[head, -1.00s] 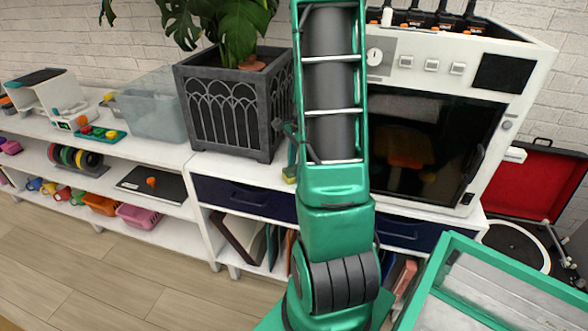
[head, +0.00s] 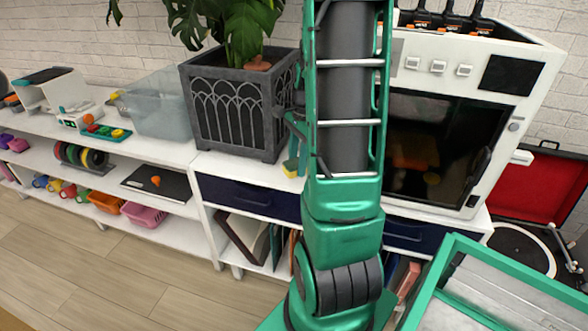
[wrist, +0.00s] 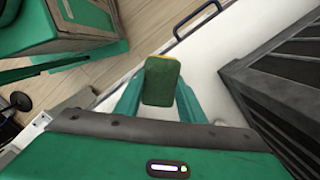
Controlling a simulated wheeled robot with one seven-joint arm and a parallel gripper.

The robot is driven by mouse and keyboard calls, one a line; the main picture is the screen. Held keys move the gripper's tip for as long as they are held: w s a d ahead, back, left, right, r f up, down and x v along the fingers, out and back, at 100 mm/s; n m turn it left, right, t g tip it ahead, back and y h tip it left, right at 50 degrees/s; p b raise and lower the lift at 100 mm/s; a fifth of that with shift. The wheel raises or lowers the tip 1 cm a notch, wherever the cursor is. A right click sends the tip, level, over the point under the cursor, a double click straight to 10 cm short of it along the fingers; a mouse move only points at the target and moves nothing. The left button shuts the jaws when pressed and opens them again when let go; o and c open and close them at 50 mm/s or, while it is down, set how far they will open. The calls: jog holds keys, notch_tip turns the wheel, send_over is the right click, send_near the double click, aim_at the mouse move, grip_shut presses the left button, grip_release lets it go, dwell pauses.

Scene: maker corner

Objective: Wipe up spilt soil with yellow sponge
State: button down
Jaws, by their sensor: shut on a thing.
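My gripper (wrist: 160,92) is shut on the yellow sponge (wrist: 162,80), with one teal finger on each side. The sponge shows a dark green face and a thin yellow edge in the wrist view. In the head view a small yellow part of the sponge (head: 290,169) shows just left of my arm, over the white cabinet top (head: 228,168), beside the dark planter (head: 232,100). I cannot tell whether it touches the surface. No spilt soil is visible; my arm hides part of the cabinet top.
The planter holds a leafy plant (head: 240,25) and stands close left of my gripper. A white machine with a dark door (head: 440,145) stands to the right. A clear bin (head: 160,105) is farther left. A narrow strip of cabinet top in front of the planter is bare.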

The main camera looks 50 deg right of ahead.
aim_at(296, 163)
jog(key=shift+r, duration=0.8)
jog(key=shift+r, duration=1.5)
